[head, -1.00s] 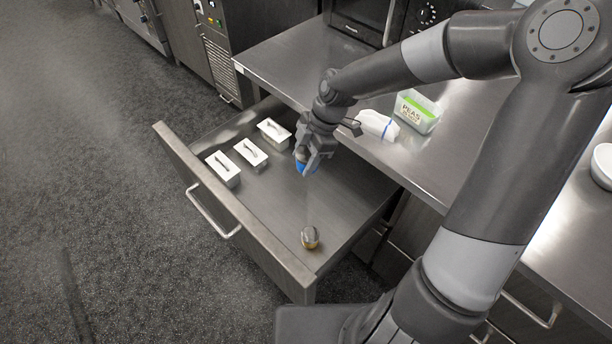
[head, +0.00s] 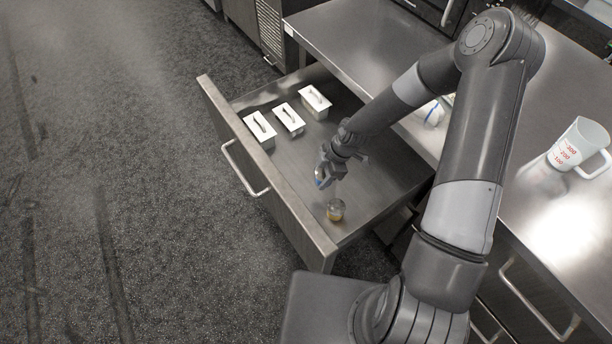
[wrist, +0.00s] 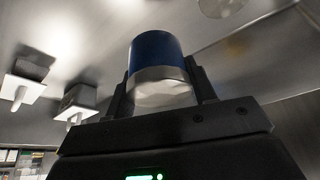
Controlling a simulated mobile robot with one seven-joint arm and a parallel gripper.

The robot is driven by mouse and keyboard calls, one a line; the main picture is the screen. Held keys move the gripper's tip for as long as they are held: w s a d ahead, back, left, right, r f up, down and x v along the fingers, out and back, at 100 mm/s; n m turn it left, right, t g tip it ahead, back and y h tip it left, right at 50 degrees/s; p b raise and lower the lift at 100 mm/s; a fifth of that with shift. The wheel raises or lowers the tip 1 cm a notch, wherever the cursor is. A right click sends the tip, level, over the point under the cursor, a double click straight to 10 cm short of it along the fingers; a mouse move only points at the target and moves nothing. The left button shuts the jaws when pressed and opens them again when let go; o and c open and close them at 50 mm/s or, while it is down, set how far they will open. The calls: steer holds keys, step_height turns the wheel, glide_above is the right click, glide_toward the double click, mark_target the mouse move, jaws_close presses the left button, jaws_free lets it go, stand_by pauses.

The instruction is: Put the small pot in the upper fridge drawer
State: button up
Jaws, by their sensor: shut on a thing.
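The small pot (wrist: 158,62), blue with a pale lower part, is held between the fingers of my gripper (head: 328,170). In the head view only a bit of the pot's blue (head: 319,183) shows beside the fingers. My gripper is shut on it, over the front right part of the open drawer (head: 299,173). A small round jar (head: 335,211) with a yellowish lower part stands on the drawer floor, just below and beside the held pot. I cannot tell exactly how high the pot is above the floor.
Three white containers (head: 288,119) with handles stand in the left back of the drawer. The steel counter (head: 330,35) lies above and behind. A measuring jug (head: 578,145) stands on it at right. The drawer's middle floor is clear.

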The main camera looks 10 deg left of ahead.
glide_above(299, 190)
step_height(299, 190, down, 4)
steer(key=shift+w+f, duration=0.1)
steer(key=shift+f, duration=2.1)
steer(key=shift+f, duration=0.15)
steer(key=o, duration=1.1)
steer(key=v, duration=1.2)
steer(key=shift+r, duration=0.2)
steer(key=shift+d, duration=0.1)
